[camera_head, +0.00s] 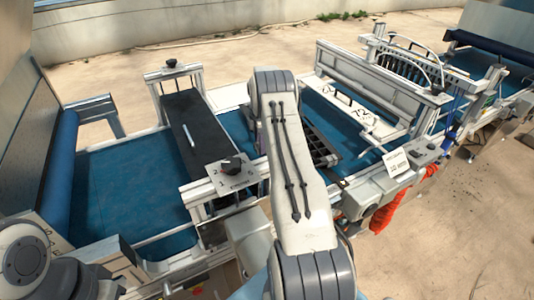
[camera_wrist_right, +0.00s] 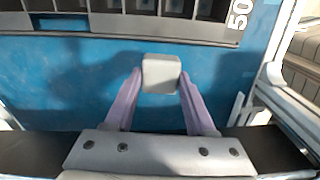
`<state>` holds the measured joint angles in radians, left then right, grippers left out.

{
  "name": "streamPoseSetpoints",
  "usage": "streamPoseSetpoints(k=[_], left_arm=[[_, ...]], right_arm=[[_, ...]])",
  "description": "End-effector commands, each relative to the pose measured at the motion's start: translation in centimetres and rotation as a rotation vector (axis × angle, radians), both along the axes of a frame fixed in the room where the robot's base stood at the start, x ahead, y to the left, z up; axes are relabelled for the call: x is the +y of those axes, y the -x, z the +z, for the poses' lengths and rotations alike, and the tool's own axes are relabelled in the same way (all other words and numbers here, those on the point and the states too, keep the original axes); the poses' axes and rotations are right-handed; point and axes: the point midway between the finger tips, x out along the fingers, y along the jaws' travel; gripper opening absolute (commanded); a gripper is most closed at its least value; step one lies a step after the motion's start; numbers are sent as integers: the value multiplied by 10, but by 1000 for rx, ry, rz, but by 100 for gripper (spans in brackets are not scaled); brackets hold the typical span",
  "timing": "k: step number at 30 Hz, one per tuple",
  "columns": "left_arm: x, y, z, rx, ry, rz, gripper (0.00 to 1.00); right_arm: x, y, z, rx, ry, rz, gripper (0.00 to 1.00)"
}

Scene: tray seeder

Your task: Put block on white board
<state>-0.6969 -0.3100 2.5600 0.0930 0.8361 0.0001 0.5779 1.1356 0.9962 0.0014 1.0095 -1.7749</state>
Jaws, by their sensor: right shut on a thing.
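In the right wrist view a small light grey block (camera_wrist_right: 161,73) sits between the fingertips of my right gripper (camera_wrist_right: 160,82). The gripper is shut on the block, above the blue belt (camera_wrist_right: 225,70). A small white card (camera_head: 396,162) stands on the machine's right side. I cannot tell whether this card is the white board. My left gripper is not in view; only part of my left arm shows at the lower left.
A dark celled seed tray (camera_head: 322,150) lies on the belt right of my arm; its near edge also shows in the wrist view (camera_wrist_right: 150,30). A black cross plate (camera_head: 195,120) with knobs spans the belt at left. A white seeder frame (camera_head: 350,85) stands at back right.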

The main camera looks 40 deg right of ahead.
Motion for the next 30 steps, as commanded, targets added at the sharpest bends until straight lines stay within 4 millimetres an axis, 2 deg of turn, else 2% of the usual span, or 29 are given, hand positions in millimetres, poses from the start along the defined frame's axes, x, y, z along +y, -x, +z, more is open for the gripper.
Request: streamPoseSetpoints(k=[1,3,8,15,28,29,30], left_arm=[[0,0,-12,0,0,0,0],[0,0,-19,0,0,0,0],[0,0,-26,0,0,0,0],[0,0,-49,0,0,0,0],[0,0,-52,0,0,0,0],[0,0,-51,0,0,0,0],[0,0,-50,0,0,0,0]], right_arm=[[0,1,-16,1,0,-1,0],[0,0,-27,1,0,-1,0],[0,0,-41,1,0,0,0],[0,0,-80,0,0,0,0],[0,0,-86,0,0,0,0],[0,0,-85,0,0,0,63],[0,0,-85,0,0,0,78]])
